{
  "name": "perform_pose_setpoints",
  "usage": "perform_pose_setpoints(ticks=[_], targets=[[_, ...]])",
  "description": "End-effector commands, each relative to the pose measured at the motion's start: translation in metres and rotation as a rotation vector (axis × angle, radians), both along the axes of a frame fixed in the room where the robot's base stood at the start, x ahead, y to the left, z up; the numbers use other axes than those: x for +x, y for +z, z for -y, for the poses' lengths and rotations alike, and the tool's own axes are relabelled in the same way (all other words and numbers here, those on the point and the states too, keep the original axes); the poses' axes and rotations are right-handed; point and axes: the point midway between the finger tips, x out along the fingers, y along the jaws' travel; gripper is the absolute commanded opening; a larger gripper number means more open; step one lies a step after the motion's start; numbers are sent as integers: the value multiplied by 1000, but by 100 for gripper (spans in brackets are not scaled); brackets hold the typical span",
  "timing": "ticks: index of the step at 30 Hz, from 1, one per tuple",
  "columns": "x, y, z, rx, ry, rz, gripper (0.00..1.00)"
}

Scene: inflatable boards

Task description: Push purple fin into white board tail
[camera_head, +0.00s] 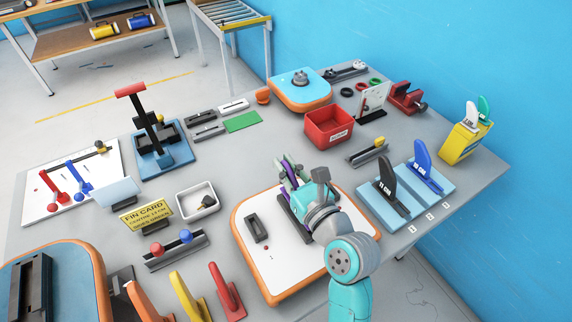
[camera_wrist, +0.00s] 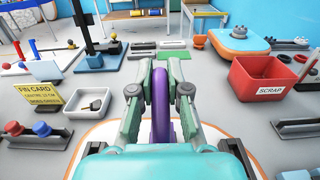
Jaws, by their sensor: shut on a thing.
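The white board tail (camera_head: 268,278) with an orange edge lies on the grey table at the front centre. A dark slotted box (camera_head: 256,228) sits on its left part, and another dark box (camera_head: 291,218) lies under my gripper. My gripper (camera_head: 292,172) is above the board and shut on the purple fin (camera_head: 285,167). In the wrist view the purple fin (camera_wrist: 161,118) stands upright between the two fingers (camera_wrist: 161,95). The fin's lower end is hidden, so I cannot tell how far it sits in the box.
A yellow fin card (camera_head: 146,214) and a white tray (camera_head: 197,202) stand left of the board. A red scrap bin (camera_head: 329,128) is behind it. Black and blue fins (camera_head: 390,182) stand on blue blocks at right. Red, yellow and orange fins (camera_head: 227,290) stand at front left.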

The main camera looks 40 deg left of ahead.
Motion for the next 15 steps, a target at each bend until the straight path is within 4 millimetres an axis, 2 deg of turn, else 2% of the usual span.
perform_pose_setpoints(ticks=[15], targets=[[0,-12,0,-1,0,-1,0]])
